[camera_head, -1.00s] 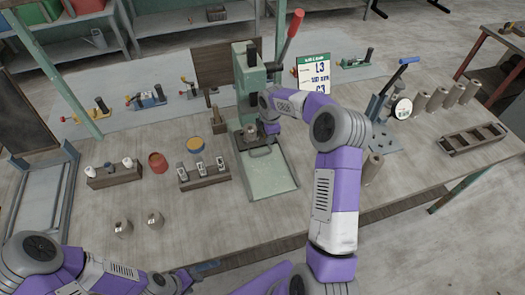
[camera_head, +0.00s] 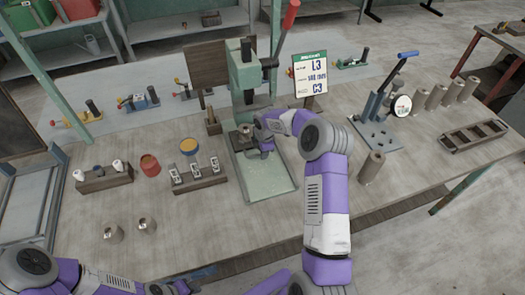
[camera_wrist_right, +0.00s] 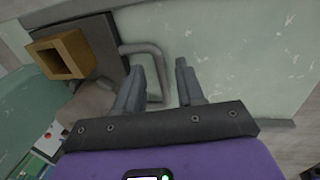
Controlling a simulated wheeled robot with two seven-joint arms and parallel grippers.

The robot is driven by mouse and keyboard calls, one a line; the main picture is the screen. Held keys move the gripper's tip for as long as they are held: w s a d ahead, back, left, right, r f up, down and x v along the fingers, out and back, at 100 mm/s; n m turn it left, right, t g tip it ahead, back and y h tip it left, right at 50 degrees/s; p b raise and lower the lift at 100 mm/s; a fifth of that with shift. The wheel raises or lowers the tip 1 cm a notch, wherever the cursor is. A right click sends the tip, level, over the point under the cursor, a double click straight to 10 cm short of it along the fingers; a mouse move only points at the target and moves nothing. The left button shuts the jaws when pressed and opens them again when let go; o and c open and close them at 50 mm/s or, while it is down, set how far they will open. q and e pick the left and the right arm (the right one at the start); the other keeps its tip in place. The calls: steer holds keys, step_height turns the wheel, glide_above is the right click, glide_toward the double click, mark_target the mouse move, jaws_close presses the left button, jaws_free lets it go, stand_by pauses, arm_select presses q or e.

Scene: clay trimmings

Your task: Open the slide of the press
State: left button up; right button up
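The green press (camera_head: 247,75) with its red-gripped lever stands at the back middle of the bench. Its dark slide (camera_head: 238,143) lies low at the press base, at the back of the pale green plate (camera_head: 268,180). In the right wrist view the slide (camera_wrist_right: 104,50) carries a grey loop handle (camera_wrist_right: 141,47) and a hollow tan square block (camera_wrist_right: 60,55). My right gripper (camera_wrist_right: 158,85) is open, its two fingers apart at the handle, whose far bar runs between them; contact cannot be told. My left gripper (camera_head: 178,286) is at the bottom edge, its fingers unclear.
A sign (camera_head: 310,75) stands right of the press. A blue-levered tool (camera_head: 380,125) and grey cylinders (camera_head: 420,98) are further right. A wooden rack (camera_head: 198,174), red pot (camera_head: 150,165) and yellow-topped pot (camera_head: 189,147) stand left. The front middle of the bench is mostly clear.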

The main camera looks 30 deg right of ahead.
jaws_close()
stand_by(0.5)
